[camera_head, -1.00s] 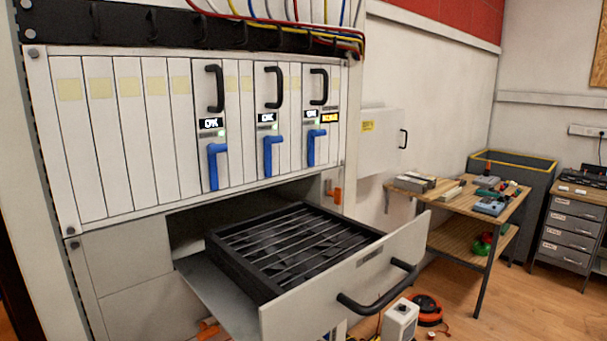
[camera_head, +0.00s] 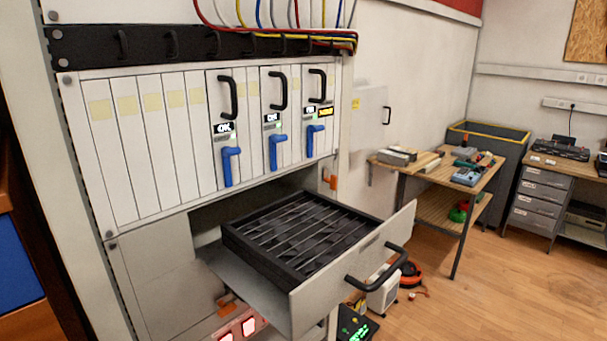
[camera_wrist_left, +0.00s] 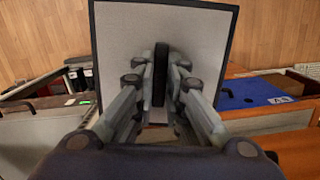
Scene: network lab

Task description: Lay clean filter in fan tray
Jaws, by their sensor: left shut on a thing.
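The fan tray (camera_head: 262,284) is a drawer pulled out from the cabinet, with a black handle on its front. Inside it sits a black frame with bars across the top (camera_head: 300,232); no filter lies on it. In the left wrist view my left gripper (camera_wrist_left: 161,75) is shut on the clean filter (camera_wrist_left: 120,45), a light grey panel with a dark border, gripped near its middle. The filter's far side is hidden. Neither gripper shows in the head view, and my right gripper is in no view.
The cabinet has cards with black handles and blue levers (camera_head: 231,165) above the tray. A workbench (camera_head: 440,180) with tools stands at the right. A blue panel (camera_wrist_left: 255,93) shows in the left wrist view. The floor (camera_head: 470,290) right of the tray is open.

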